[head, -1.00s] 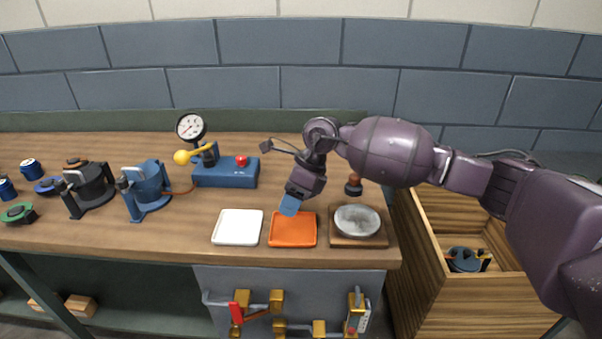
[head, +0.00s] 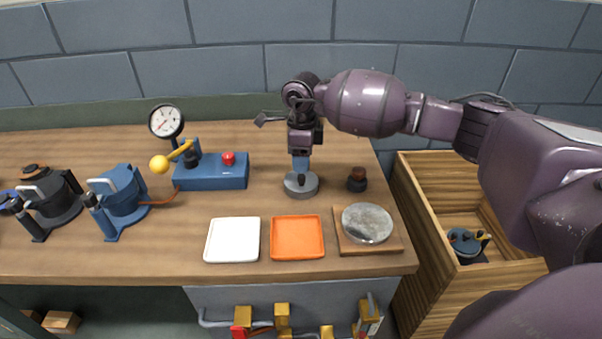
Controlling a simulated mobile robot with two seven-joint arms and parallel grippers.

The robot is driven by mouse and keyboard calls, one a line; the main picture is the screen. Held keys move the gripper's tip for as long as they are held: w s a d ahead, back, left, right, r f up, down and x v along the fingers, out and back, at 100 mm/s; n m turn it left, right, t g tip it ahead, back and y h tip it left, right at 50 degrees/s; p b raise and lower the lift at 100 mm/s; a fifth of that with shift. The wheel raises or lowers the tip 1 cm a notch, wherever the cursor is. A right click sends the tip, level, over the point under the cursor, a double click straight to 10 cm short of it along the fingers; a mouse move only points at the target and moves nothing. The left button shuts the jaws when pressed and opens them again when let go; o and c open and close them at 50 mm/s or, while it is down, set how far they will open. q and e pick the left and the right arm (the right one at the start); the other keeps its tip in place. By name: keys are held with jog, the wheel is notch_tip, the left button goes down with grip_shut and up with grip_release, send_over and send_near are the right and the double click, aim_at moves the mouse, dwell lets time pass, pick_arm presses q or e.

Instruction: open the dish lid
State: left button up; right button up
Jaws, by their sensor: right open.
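A small round grey dish (head: 301,186) with a dark knob on top stands on the bench behind the orange tray. It looks lidded, but I cannot make out a seam. My right gripper (head: 301,172) points straight down over it, with its blue fingers at the knob. The gripper is open; whether the fingers touch the knob I cannot tell. My left gripper is not in view.
In front lie a white tray (head: 232,240), an orange tray (head: 297,238) and a grey disc (head: 367,223) on a wooden board. A dark brown-topped stamp-like object (head: 357,180) stands close to the right. A blue gauge box (head: 212,172) is left. An open wooden crate (head: 440,200) is at right.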

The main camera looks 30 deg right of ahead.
aim_at(302, 176)
jog(key=shift+f, duration=2.55)
grip_shut()
